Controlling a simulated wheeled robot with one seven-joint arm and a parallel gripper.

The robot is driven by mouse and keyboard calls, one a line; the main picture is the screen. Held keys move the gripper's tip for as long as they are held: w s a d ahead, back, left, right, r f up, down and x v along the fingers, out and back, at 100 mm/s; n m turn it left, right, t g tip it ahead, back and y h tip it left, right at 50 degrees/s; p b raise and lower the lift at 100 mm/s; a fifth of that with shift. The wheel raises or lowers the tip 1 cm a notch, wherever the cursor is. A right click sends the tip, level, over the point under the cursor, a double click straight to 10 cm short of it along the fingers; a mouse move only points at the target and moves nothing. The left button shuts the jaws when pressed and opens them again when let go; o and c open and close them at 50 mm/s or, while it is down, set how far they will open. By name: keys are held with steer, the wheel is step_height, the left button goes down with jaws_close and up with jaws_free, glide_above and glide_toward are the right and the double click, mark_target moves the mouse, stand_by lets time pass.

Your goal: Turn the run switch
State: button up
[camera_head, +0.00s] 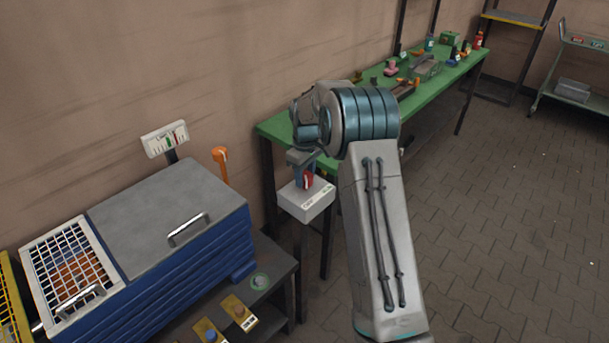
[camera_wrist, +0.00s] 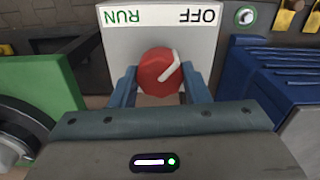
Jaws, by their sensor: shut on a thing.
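The run switch has a red round knob (camera_wrist: 158,80) with a white pointer line, on a pale grey box (camera_wrist: 135,42). In the wrist view the box's labels read upside down, RUN at left and OFF at right. The white line slants up and right, toward the OFF side. My gripper (camera_wrist: 160,76) has its two blue fingers shut on the knob, one on each side. In the head view the switch box (camera_head: 306,201) stands on a post, with my gripper (camera_head: 305,178) over it from above and part of the red knob showing.
A blue machine (camera_head: 180,255) with a grey lid and white grid stands at left, near an orange handle (camera_head: 221,163). A long green bench (camera_head: 272,130) runs behind my arm.

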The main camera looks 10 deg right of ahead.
mark_target(306, 176)
steer(key=shift+s, duration=0.1)
steer(key=o, duration=1)
step_height(306, 176, up, 14)
steer(key=shift+f+b, duration=0.1)
steer(key=shift+b, duration=0.3)
